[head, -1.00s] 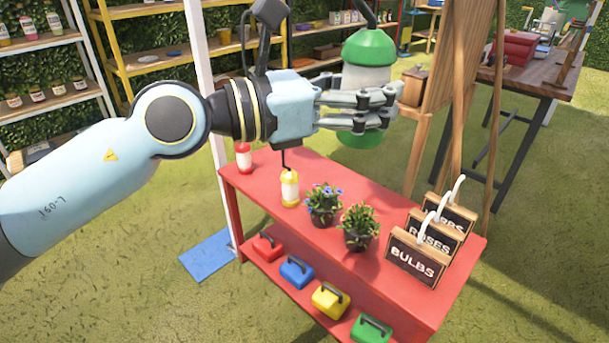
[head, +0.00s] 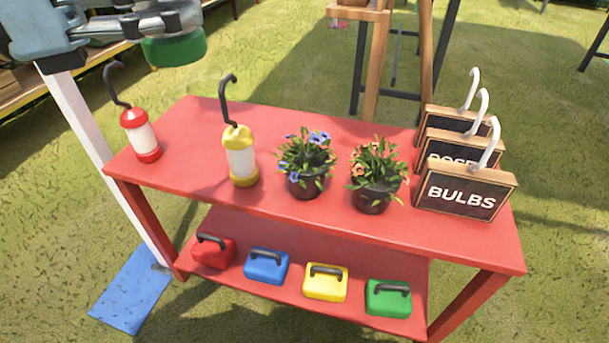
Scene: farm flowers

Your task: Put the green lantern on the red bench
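The green lantern shows at the top left as its green base (head: 175,48); the rest of it is behind my fingers or cut off by the top edge. My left gripper (head: 165,18) is shut around the lantern and holds it up, beyond the back left part of the red bench (head: 330,125) in the picture. The bench carries a red lantern (head: 141,140) at its left end and a yellow lantern (head: 240,160) to the right of it. Both stand upright with dark hooks. My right gripper is not in view.
Two potted plants (head: 304,170) and several hooked signs (head: 465,192) stand on the bench top. Its back middle is clear, and there is a gap between the red and yellow lanterns. Small coloured cases (head: 325,286) sit on the lower shelf. A wooden easel stands behind.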

